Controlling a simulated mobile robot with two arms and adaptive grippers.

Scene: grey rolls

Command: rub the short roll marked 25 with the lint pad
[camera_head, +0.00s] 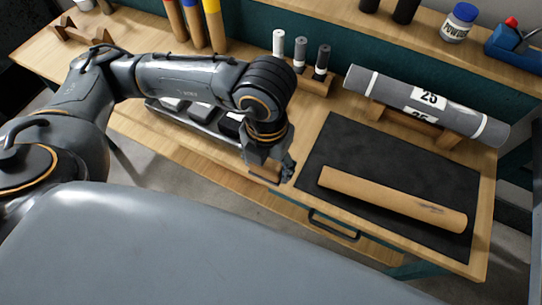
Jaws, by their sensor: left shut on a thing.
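A grey roll (395,90) with white bands and a tag reading 25 lies on a wooden cradle (385,118) at the back right. A second 25 tag shows just below the first, partly cut off. My left gripper (286,172) is at the table's front edge, left of the black mat and well apart from the roll. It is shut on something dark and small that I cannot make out. My right gripper is not in view.
A brown tube (390,199) with a dark smudge lies on the black mat (330,150). Small upright rollers (300,52) stand behind my left wrist. A powder jar (459,22) and a blue tape dispenser (515,42) stand on the back shelf.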

